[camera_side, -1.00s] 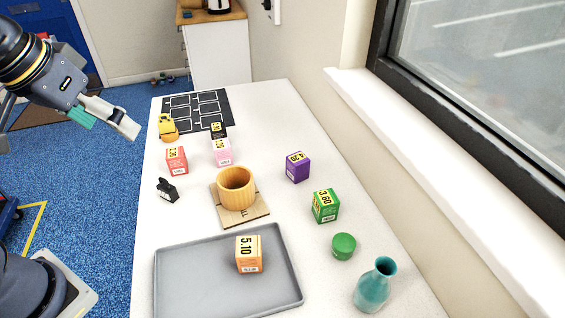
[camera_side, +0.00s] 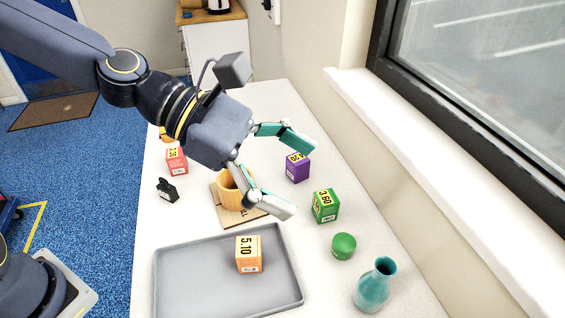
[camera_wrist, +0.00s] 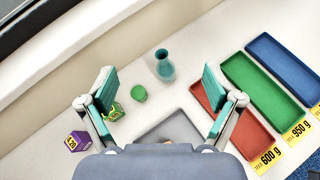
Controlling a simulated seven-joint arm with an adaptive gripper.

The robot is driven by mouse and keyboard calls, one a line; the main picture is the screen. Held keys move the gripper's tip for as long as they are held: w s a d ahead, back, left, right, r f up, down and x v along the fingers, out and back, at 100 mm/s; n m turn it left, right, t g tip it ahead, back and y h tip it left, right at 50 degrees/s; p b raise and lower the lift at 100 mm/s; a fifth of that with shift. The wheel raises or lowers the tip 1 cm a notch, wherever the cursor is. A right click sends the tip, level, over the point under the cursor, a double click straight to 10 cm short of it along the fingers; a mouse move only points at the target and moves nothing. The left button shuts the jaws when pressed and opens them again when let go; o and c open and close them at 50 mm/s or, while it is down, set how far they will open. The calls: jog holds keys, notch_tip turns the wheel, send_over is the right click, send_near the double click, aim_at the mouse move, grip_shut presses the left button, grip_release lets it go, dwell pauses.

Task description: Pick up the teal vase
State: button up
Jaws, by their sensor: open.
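The teal vase (camera_side: 374,287) stands upright at the near right of the white table in the side view, close to the table's right edge. It also shows in the wrist view (camera_wrist: 165,68), ahead of the fingers and between their lines. My gripper (camera_side: 304,180) is open and empty above the table, over the area of the wooden cup and the purple box. It is well apart from the vase, up and to the left of it in the side view. In the wrist view the two teal-padded fingers (camera_wrist: 158,88) are spread wide.
A grey tray (camera_side: 185,285) holds an orange box (camera_side: 249,254). The wooden cup (camera_side: 228,190) is partly hidden. Red, green and blue trays (camera_wrist: 285,68) lie right in the wrist view. The window sill borders the table.

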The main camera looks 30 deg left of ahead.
notch_tip(320, 180, up, 3)
jog(key=n, duration=0.1)
jog(key=h, duration=0.1)
send_near(358, 290)
jog(key=shift+n+t, duration=0.3)
jog(key=shift+n, duration=0.1)
jog(key=x, duration=0.7)
jog(key=shift+s+d, duration=0.1)
jog(key=shift+s, duration=0.1)
jog(key=x, duration=0.5)
jog(key=shift+w+d+r, duration=0.15)
jog(key=shift+w+d, duration=0.2)
jog(key=shift+w, duration=0.2)
jog(key=c, duration=1.3)
jog(key=shift+c, duration=0.5)
jog(key=shift+r, duration=0.15)
